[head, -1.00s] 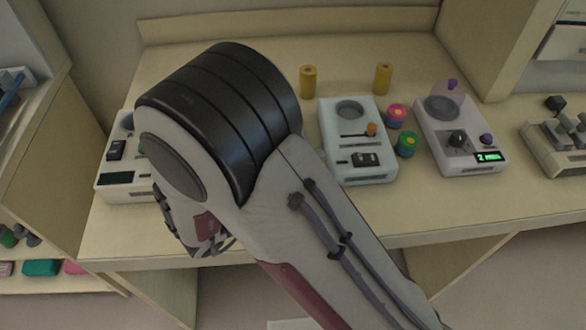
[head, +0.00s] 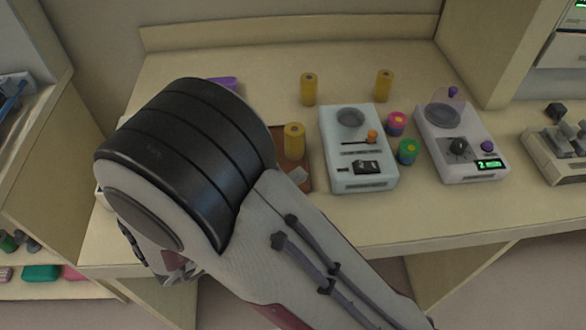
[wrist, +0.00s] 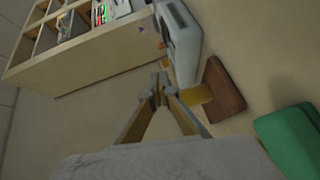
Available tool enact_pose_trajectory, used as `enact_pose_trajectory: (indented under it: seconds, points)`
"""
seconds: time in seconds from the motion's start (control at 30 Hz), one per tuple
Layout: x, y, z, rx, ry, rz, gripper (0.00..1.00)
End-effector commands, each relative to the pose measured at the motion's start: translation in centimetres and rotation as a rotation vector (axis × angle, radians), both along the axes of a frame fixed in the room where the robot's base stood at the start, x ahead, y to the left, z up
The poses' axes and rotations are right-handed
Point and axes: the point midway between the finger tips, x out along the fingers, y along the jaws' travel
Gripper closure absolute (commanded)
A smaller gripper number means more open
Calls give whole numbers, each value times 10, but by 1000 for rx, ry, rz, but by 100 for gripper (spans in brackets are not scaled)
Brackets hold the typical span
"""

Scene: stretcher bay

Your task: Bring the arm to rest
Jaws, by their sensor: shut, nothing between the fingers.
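My gripper (wrist: 160,84) shows in the wrist view with its two fingertips together and nothing held. It points across the bench, close in the picture to a white device (wrist: 182,45) and a brown tray (wrist: 224,88); whether it touches anything I cannot tell.
Two yellow cylinders (head: 309,90) stand behind. A purple item (head: 223,83) peeks out behind my arm. The bench's right front (head: 440,215) is clear.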

Motion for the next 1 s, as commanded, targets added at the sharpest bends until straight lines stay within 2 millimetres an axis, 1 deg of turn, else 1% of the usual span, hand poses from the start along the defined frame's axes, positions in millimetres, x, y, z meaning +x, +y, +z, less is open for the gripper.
enact_pose_trajectory:
  seconds: [0.27,0.37,0.47,0.57,0.77,0.9,1.0]
  points:
    - [1,0,0,3,-1,1,100]
    - [5,0,0,26,-7,10,100]
    - [13,0,0,78,-24,27,100]
    - [28,2,0,162,-51,58,100]
    - [67,10,5,407,-125,146,100]
    - [92,20,15,588,-172,215,100]
    - [107,27,25,712,-199,262,100]
